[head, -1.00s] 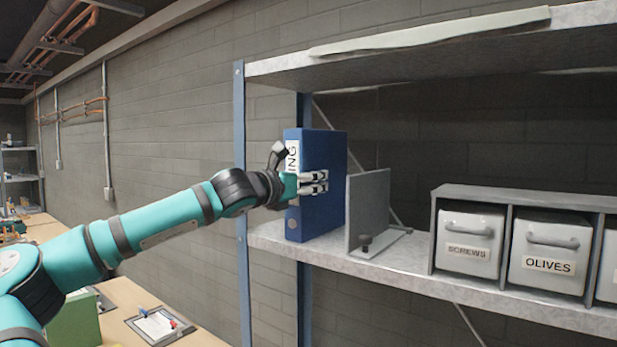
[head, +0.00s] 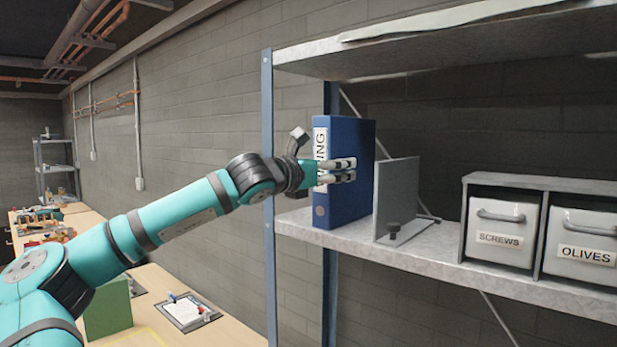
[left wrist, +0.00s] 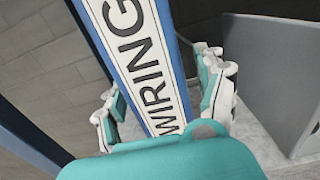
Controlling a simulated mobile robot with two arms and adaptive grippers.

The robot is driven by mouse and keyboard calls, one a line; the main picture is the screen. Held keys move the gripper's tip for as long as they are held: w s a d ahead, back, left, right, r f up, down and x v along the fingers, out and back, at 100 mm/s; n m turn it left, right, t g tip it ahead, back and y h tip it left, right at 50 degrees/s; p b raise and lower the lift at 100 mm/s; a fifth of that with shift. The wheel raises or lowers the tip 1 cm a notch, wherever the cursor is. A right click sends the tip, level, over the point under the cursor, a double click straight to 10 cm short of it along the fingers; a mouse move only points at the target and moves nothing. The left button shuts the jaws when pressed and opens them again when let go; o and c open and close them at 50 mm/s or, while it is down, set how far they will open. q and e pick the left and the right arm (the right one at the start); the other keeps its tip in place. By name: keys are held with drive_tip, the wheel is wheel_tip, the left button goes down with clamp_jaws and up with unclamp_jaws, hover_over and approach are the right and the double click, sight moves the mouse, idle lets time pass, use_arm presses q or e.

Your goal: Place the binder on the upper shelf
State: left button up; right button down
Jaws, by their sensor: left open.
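The blue binder (head: 348,180) stands upright on the metal shelf (head: 440,248), left of a grey bookend (head: 397,198). Its spine label reads WIRING in the left wrist view (left wrist: 140,50). My left gripper (head: 338,170) is at the binder's spine, with its fingers open. In the left wrist view the gripper (left wrist: 165,105) has one finger on each side of the spine, with a visible gap on the left. In the head view one finger set lies in front of the binder's right face. My right gripper is not in view.
A grey rack with drawers labelled SCREWS (head: 500,228) and OLIVES (head: 582,240) stands to the right on the same shelf. A blue post (head: 268,190) is at the shelf's left end. Another shelf board (head: 450,50) is above. A workbench (head: 150,300) with a green object (head: 107,311) is below.

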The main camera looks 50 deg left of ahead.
use_arm(q)
drive_tip(key=s+d+b, duration=0.1)
drive_tip(key=s+b, duration=0.4)
drive_tip(key=s, duration=0.4)
drive_tip(key=shift+s, duration=0.3)
